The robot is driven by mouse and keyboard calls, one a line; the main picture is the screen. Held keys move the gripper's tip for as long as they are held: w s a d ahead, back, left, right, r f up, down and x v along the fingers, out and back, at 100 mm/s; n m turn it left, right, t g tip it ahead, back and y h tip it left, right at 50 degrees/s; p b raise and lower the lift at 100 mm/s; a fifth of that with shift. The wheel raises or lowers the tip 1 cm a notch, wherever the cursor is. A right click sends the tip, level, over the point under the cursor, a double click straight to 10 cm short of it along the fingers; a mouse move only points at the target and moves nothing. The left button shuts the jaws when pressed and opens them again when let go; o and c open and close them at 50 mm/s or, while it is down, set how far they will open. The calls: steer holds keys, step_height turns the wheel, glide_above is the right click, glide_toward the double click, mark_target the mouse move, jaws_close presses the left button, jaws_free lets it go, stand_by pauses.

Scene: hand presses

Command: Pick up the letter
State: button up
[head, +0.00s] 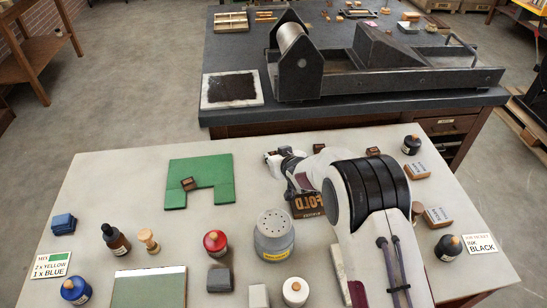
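Small dark brown blocks that look like letter type lie on the pale table. One block (188,184) rests tilted on the green U-shaped board (213,168). A second block (318,148) and a third block (373,151) lie near the back edge. My gripper (271,158) is low over the table, right of the green board, with a dark shape at its fingertips. I cannot tell whether it holds that shape. A dark plate with raised letters (305,205) lies partly hidden behind my arm. No letter faces on the small blocks are readable.
A grey lidded can (273,236), a red-topped jar (215,243), a brown dropper bottle (115,240) and a black ink bottle (448,246) stand in front. A printing press (390,75) sits on the table behind. The pale tabletop left of the green board is clear.

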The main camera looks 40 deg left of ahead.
steer(key=shift+c, duration=0.9)
steer(key=shift+r, duration=0.15)
step_height(320, 180, up, 10)
steer(key=shift+f, duration=0.2)
steer(key=shift+s+a, duration=0.1)
stand_by(0.6)
